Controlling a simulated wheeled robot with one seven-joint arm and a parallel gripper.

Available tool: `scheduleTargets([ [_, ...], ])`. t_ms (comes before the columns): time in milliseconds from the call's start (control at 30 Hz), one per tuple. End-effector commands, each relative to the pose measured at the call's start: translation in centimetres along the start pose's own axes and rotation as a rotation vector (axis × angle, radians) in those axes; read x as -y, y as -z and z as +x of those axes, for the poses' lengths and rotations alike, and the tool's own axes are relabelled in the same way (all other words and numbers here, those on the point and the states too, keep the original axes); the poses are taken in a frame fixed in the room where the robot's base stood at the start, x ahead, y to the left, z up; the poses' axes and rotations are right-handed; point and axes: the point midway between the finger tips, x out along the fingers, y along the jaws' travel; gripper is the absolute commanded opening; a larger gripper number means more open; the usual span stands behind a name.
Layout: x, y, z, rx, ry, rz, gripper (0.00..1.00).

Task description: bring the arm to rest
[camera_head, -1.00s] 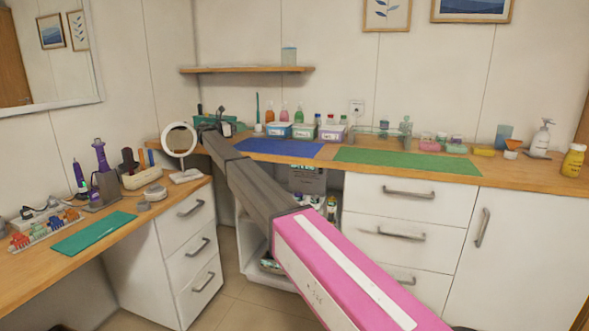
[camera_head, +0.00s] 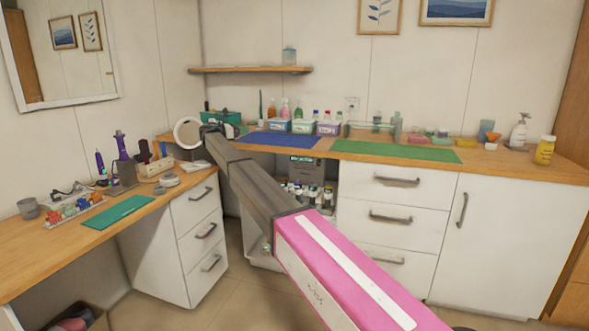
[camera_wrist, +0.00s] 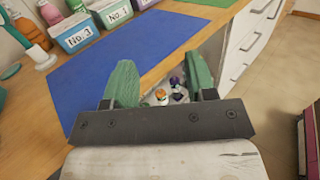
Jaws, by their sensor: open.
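My gripper (camera_wrist: 161,80) shows in the wrist view with its two green fingers apart and nothing between them. It hangs over the front edge of the back counter, beside the blue mat (camera_wrist: 130,52). In the head view my arm stretches forward from the lower right, and its dark far end is near the round mirror (camera_head: 187,132) and the left end of the blue mat (camera_head: 276,139). The gripper's fingers cannot be made out there.
Labelled bins (camera_wrist: 75,33) stand behind the blue mat. A green mat (camera_head: 400,150) lies right of it. Below the counter are white drawers (camera_head: 395,215) and an open shelf of bottles (camera_head: 310,193). The left desk (camera_head: 40,240) holds tools and a teal mat (camera_head: 118,212). Floor between is clear.

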Motion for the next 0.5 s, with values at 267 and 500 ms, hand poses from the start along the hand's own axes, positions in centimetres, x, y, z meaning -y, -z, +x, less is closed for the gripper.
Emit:
scheduleTargets([
  [267,3.3,3.6,3.0,-0.072,0.007,0.054,0.51],
  [500,8.1,8.7,6.8,-0.178,0.030,0.140,0.51],
])
